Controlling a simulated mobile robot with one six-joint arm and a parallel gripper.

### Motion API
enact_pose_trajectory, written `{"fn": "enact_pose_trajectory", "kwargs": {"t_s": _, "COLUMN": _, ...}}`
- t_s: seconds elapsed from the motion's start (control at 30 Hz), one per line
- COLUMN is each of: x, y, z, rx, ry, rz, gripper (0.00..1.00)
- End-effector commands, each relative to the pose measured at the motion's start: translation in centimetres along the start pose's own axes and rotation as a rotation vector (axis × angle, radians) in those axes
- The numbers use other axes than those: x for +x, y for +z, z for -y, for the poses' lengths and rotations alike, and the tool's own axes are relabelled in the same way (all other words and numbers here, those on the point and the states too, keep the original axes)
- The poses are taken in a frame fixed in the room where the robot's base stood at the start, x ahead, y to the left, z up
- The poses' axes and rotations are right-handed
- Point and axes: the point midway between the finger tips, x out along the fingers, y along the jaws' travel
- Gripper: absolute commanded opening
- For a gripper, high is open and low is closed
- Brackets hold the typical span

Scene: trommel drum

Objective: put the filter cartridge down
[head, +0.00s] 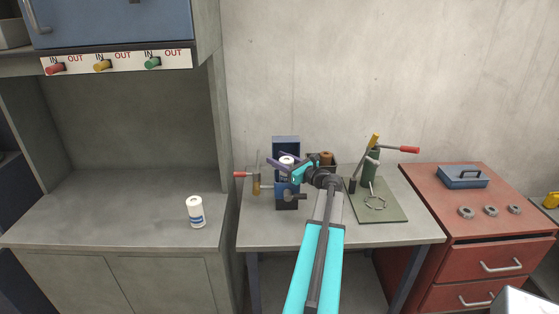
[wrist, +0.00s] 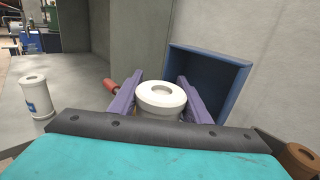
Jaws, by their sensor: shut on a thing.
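A white filter cartridge (wrist: 160,97) with a round hole in its top stands upright between the two purple fingers of my gripper (head: 287,166). My gripper is shut on it, with one finger on each side. In the head view only the top of this cartridge (head: 287,159) shows clearly; the fingers and wrist hide much of it. It is over or in front of a blue housing (head: 286,143); I cannot tell whether its bottom touches anything. A second white cartridge with a blue label (head: 196,212) stands upright on the left grey counter (head: 110,215).
A red-handled tool (head: 241,174) stands just left of the housing. A brown cylinder (head: 326,158) sits in a dark bin to the right. A lever press on a green board (head: 385,210) stands farther right. A red drawer cabinet (head: 500,235) carries several metal rings.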

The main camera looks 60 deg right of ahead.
Motion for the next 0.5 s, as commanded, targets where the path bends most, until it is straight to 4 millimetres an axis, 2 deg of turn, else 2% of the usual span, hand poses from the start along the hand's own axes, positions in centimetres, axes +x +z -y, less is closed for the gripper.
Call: {"fn": "enact_pose_trajectory", "kwargs": {"t_s": 0.5, "x": 0.00, "y": -0.66, "z": 0.00, "rx": 0.000, "ry": 0.000, "rz": 0.001, "gripper": 0.17}}
